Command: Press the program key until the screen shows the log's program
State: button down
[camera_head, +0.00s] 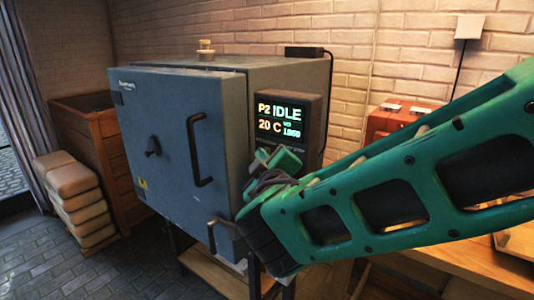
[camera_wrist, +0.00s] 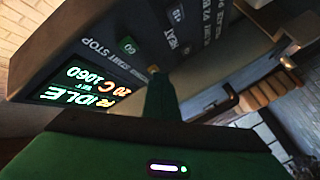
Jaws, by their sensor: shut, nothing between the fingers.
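The blue-grey kiln (camera_head: 170,140) stands with its door shut. Its control panel's screen (camera_head: 280,120) reads P2, IDLE, 20 C and a set value that looks like 1060. The screen (camera_wrist: 78,88) appears turned over in the wrist view, beside a row of labels including STOP and START and a green-lit key (camera_wrist: 127,45). My gripper (camera_wrist: 160,78) is shut and empty, its tip close to the key row. Whether it touches a key cannot be told; the program key is not clearly visible there. In the head view my gripper (camera_head: 278,162) is just below the screen.
The kiln door handle (camera_head: 199,150) sticks out left of my gripper. A wooden crate (camera_head: 90,125) and stacked pale blocks (camera_head: 75,195) stand at left. A red case (camera_head: 395,120) and a wooden table (camera_head: 460,270) are at right. No readable log shows.

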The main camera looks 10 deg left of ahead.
dwell(0.5)
jog(key=shift+s+a, duration=0.2)
jog(key=shift+s, duration=0.45)
jog(key=shift+w, duration=0.1)
dwell(0.3)
jog(key=shift+w+d, duration=0.1)
jog(key=shift+w, duration=0.2)
jog(key=shift+w+d, duration=0.1)
jog(key=shift+w, duration=0.1)
dwell(1.2)
jog(key=shift+s+a, duration=0.25)
jog(key=shift+s, duration=0.4)
jog(key=shift+s+a, duration=0.3)
jog(key=shift+s, duration=0.45)
jog(key=shift+s+a, duration=0.35)
jog(key=shift+s, duration=0.45)
jog(key=shift+s+a, duration=0.3)
jog(key=shift+s, duration=0.45)
